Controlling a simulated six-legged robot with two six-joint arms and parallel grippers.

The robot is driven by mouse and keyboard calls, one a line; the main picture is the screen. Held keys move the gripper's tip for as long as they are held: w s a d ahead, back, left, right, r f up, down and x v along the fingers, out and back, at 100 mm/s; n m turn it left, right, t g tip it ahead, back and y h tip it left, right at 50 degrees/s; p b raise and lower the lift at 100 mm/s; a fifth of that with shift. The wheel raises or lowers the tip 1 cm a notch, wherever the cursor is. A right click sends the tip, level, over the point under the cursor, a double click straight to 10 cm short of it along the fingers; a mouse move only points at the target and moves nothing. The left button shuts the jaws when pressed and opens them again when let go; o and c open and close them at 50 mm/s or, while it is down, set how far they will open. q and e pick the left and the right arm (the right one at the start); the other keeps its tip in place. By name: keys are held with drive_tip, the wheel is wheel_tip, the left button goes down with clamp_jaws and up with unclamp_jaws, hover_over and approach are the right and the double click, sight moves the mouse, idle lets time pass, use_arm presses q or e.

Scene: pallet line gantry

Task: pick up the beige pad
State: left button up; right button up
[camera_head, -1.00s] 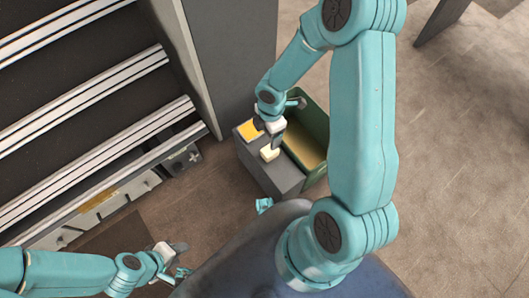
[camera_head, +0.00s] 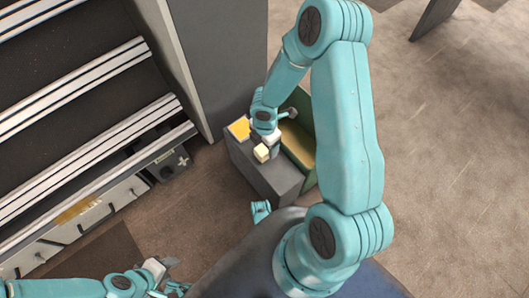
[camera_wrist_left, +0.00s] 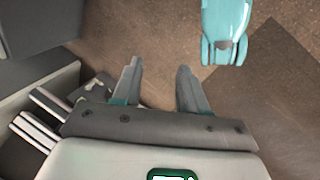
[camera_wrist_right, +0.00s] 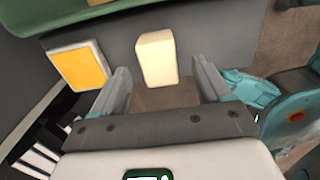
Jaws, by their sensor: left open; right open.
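The beige pad (camera_head: 262,153) is a small pale block on top of a grey stand (camera_head: 272,183). In the right wrist view the beige pad (camera_wrist_right: 157,58) stands between and just beyond the fingertips of my right gripper (camera_wrist_right: 163,82). My right gripper (camera_head: 268,143) is open and empty, close over the pad in the head view, and hides part of it. My left gripper (camera_head: 172,274) is open and empty, low at the left, far from the pad. In the left wrist view its fingers (camera_wrist_left: 158,75) are spread with only floor between them.
A yellow pad with a pale border (camera_head: 239,128) lies on the stand beside the beige pad; it also shows in the right wrist view (camera_wrist_right: 80,67). A green bin (camera_head: 308,140) adjoins the stand. Conveyor rails (camera_head: 90,105) and a grey post are at left.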

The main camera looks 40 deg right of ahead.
wheel_tip(320, 180, down, 4)
drive_tip(key=shift+r+b, duration=0.15)
drive_tip(key=shift+b, duration=0.8)
drive_tip(key=shift+w+f, duration=0.1)
drive_tip(key=shift+f, duration=0.1)
use_arm(q)
drive_tip(key=f, duration=0.1)
drive_tip(key=w, duration=0.1)
drive_tip(key=f, duration=0.1)
drive_tip(key=shift+w+a+f+t, duration=0.2)
drive_tip(key=shift+a+f+t, duration=0.05)
drive_tip(key=shift+f+t, duration=0.05)
use_arm(e)
drive_tip(key=shift+r, duration=0.15)
drive_tip(key=c, duration=1.1)
drive_tip(key=shift+c, duration=0.2)
drive_tip(key=shift+r, duration=0.1)
use_arm(q)
wheel_tip(320, 180, up, 11)
drive_tip(key=s+d+g+p, duration=0.1)
drive_tip(key=s+p, duration=0.1)
drive_tip(key=p, duration=0.9)
drive_tip(key=shift+s+d+m+p, duration=0.3)
drive_tip(key=shift+p, duration=0.1)
use_arm(e)
wheel_tip(320, 180, up, 20)
